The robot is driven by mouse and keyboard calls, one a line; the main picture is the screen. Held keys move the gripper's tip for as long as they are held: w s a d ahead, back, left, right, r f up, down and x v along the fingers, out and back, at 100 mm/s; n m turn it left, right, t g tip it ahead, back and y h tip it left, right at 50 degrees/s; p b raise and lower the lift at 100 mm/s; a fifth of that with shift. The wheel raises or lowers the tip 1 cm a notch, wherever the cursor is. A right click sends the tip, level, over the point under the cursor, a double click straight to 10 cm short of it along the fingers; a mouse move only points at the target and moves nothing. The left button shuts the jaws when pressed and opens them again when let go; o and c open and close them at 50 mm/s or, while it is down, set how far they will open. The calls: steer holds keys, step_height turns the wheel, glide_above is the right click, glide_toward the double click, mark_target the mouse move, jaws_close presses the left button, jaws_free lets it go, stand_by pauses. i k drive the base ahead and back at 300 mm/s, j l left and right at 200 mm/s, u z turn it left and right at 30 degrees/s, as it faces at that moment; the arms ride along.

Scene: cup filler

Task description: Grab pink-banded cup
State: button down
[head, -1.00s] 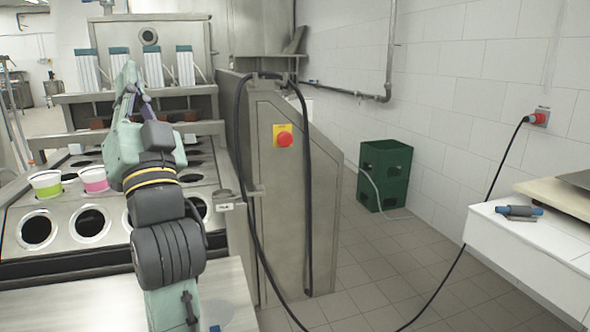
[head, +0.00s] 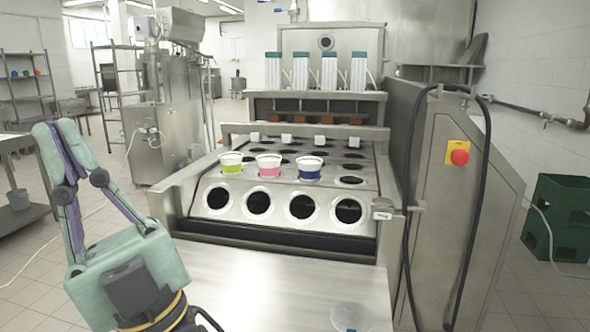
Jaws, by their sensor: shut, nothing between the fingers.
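The pink-banded cup (head: 268,166) is white-rimmed and stands upright in a hole of the steel filler plate (head: 204,175). It is the middle one of three cups, between a green-banded cup (head: 231,163) on the left and a blue-banded cup (head: 309,169) on the right. My gripper (head: 57,128) is at the far left of the head view, well left of the cups and apart from them. Its fingers point up, their tips together with nothing between them. No part of the pink-banded cup's band facing me is covered.
Empty round holes (head: 258,203) line the plate's front. A steel panel with a red button (head: 459,157) and black hose stands at the right. Nozzles (head: 358,72) rise behind.

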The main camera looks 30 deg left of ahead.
mark_target(268, 164)
steer(key=j+z, duration=0.15)
steer(key=k+j+z, duration=0.15)
steer(key=j, duration=0.15)
steer(key=j+z, duration=0.15)
steer(key=j, duration=0.45)
steer(key=i+j, duration=0.15)
steer(key=j, duration=0.15)
steer(key=i+j, duration=0.15)
steer(key=j, duration=0.15)
steer(key=i+j, duration=0.2)
steer(key=j, duration=0.05)
